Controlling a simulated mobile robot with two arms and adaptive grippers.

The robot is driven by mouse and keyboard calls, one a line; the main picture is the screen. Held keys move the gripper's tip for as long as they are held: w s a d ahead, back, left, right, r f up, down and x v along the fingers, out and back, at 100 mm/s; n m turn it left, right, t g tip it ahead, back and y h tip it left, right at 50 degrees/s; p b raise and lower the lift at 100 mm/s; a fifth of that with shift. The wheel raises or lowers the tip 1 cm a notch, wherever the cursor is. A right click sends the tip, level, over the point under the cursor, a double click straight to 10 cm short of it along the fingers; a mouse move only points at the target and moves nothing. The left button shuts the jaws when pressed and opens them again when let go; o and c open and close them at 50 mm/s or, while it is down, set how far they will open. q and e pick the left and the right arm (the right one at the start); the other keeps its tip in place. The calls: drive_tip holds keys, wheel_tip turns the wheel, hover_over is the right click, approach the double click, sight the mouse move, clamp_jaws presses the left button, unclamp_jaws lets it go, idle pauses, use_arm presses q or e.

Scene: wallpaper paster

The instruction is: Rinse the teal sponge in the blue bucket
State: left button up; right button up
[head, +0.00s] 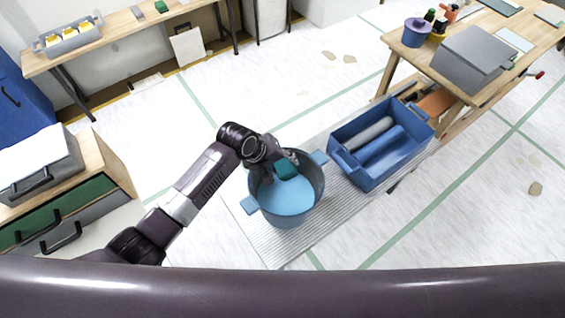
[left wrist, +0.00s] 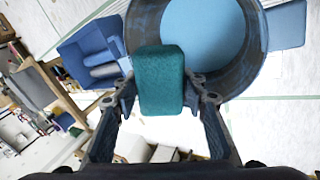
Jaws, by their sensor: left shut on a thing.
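The teal sponge (left wrist: 160,82) is held between the two fingers of my left gripper (left wrist: 159,88) in the left wrist view. In the head view the sponge (head: 287,171) shows at the upper part of the blue bucket's opening, and my left gripper (head: 276,165) is over the bucket's far rim. The blue bucket (head: 268,213) stands on a ribbed grey mat, with lighter blue in its bottom. In the left wrist view the bucket (left wrist: 143,25) lies beyond the sponge. I cannot tell how far the sponge is above the bucket's bottom. My right gripper is not in view.
A blue crate (head: 372,182) with rolls in it stands right of the bucket on the grey mat (head: 262,247). A wooden workbench (head: 480,20) with a grey box (head: 472,60) is at the upper right. A drawer cabinet (head: 112,165) stands at left. White floor lies between.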

use_arm(q)
wheel_tip(320, 180, down, 18)
drive_tip(key=b, duration=1.2)
drive_tip(key=shift+f, duration=0.55)
idle(0.6)
